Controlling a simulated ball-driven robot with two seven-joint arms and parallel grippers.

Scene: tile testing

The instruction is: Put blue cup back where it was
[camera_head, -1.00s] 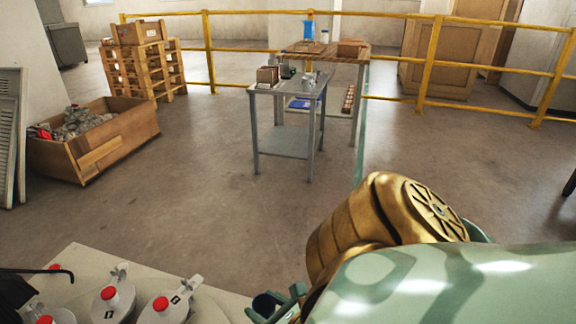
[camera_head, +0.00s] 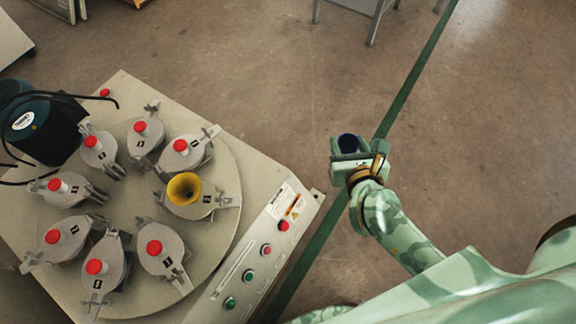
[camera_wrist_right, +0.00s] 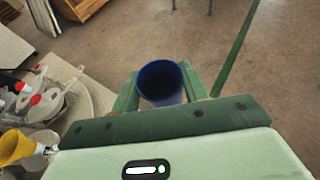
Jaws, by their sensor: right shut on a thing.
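The blue cup (camera_head: 348,142) is in my right gripper (camera_head: 350,150), held out over the floor just right of the machine in the head view. In the right wrist view the blue cup (camera_wrist_right: 160,83) sits upright, open end toward the camera, between the two green fingers of my right gripper (camera_wrist_right: 160,95). The gripper is shut on it. The cup's inside looks dark and its contents cannot be made out. My left gripper is not in view.
The machine's round table (camera_head: 222,235) carries several lidded pots with red caps and a yellow funnel (camera_head: 184,188). A control panel with buttons (camera_head: 266,250) runs along its right edge. A grey table's legs (camera_head: 374,28) stand at the top. The floor between is clear.

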